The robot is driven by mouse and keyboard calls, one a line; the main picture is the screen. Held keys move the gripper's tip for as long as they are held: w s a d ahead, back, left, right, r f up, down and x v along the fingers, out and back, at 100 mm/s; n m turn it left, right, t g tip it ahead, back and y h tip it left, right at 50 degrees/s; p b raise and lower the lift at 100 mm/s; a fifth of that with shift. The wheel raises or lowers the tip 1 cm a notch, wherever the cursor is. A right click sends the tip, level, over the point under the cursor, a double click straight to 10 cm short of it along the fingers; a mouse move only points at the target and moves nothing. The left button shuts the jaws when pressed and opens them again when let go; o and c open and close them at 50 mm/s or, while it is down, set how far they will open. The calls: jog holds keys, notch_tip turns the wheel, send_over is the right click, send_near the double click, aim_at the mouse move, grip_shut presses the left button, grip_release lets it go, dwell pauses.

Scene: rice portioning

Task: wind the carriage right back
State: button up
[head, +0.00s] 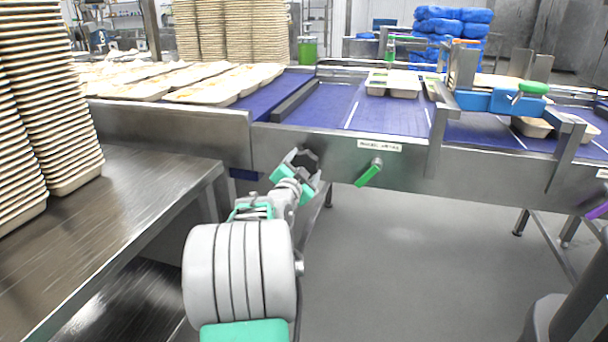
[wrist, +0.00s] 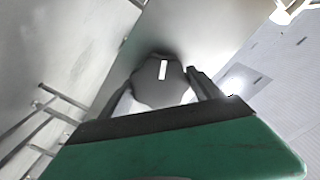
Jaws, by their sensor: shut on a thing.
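A dark grey lobed knob (head: 306,160) sits on the steel side panel of the conveyor. It also shows in the wrist view (wrist: 160,82), with a white mark on its face. My gripper (head: 303,168) is at the knob, with its fingers shut on it from both sides; in the wrist view the fingertips (wrist: 164,88) flank it. A blue and steel frame (head: 490,101) with a green handle (head: 533,88) stands over the belt at the right. I cannot tell whether this frame is the carriage. My fingers partly hide the knob in the head view.
A green lever (head: 369,173) is on the panel just right of the knob, below a label (head: 380,145). A steel table (head: 140,190) with tall tray stacks (head: 45,110) is at the left. Trays (head: 393,82) lie on the blue belt (head: 390,117). Open floor lies below.

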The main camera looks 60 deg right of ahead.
jog(key=shift+m, duration=0.3)
jog(key=shift+f+m+b, duration=0.25)
jog(key=shift+m+b, duration=0.15)
jog(key=shift+b, duration=0.65)
jog(key=m+b, duration=0.1)
jog(key=b, duration=0.2)
jog(key=shift+m, duration=0.4)
jog(key=shift+r+m+b, duration=0.2)
jog(key=shift+m+b, duration=0.1)
jog(key=shift+b, duration=0.05)
